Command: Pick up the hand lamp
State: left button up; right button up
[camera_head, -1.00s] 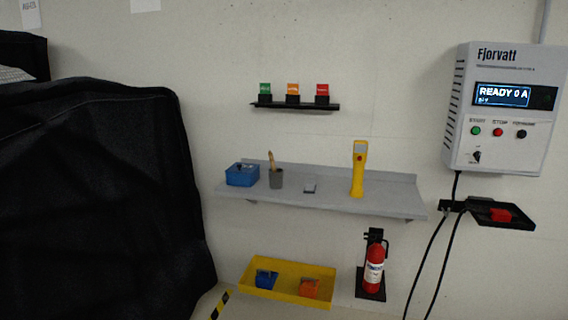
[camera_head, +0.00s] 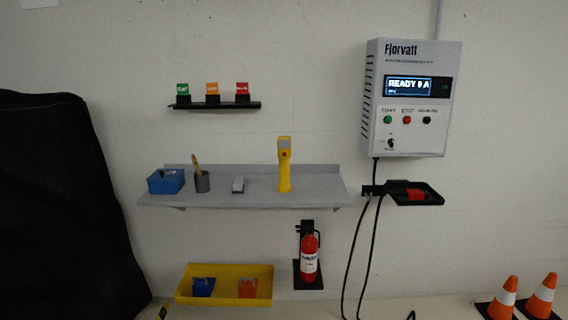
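The hand lamp (camera_head: 285,168) is yellow with a grey head and a small red button. It stands upright on the right half of a grey wall shelf (camera_head: 235,198). No gripper of mine shows in the head view, so nothing is seen touching the lamp.
Below are a yellow tray (camera_head: 225,299) and a fire extinguisher (camera_head: 309,257). A black cover (camera_head: 50,210) fills the left; cones (camera_head: 507,297) stand right.

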aim_at(283, 143)
jog(key=i, duration=1.05)
